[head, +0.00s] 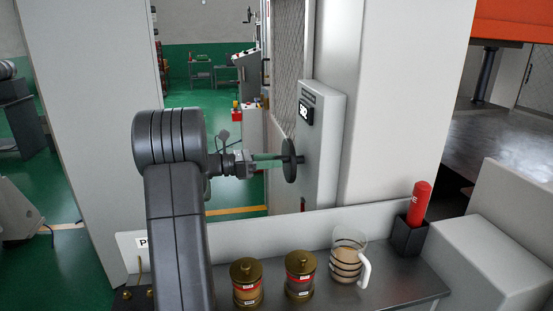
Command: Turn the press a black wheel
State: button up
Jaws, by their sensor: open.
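The black wheel (289,161) is a dark disc seen nearly edge-on, mounted on the left face of a light grey box (325,150) fixed to the press column. My gripper (270,161) reaches in from the left, with greenish fingers pointing right at the wheel. The fingertips are at or very close to the wheel's near face; I cannot tell whether they touch it. The gap between the fingers is hard to see from this side. My dark arm fills the left middle of the view.
Below is a grey shelf holding two brass-lidded jars (247,284) (300,274), a striped glass mug (347,256) and a red bottle (419,203) in a black holder (409,237). A low light panel (280,232) runs behind them. A large pale column (405,100) stands at right.

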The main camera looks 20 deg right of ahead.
aim_at(286, 146)
jog(key=shift+x, duration=0.95)
jog(key=shift+c, duration=0.2)
grip_shut()
jog(key=shift+r+p, duration=0.2)
jog(key=shift+p, duration=0.35)
jog(key=r+n+p, duration=0.1)
jog(key=p, duration=0.2)
jog(key=shift+w, duration=0.2)
jog(key=n+p, duration=0.1)
jog(key=p, duration=0.2)
jog(key=w+r+n+p, duration=0.1)
jog(key=n+p, duration=0.1)
jog(key=p, duration=0.1)
jog(key=shift+d, duration=0.15)
jog(key=n+p, duration=0.1)
jog(key=w+n+p, duration=0.1)
jog(key=n, duration=0.1)
jog(key=shift+d, duration=0.1)
jog(key=shift+w+d+n, duration=0.1)
jog(key=shift+w+n, duration=0.3)
jog(key=shift+n, duration=0.65)
jog(key=shift+w+d+n, duration=0.1)
jog(key=shift+w+n, duration=0.35)
jog(key=shift+n, duration=0.6)
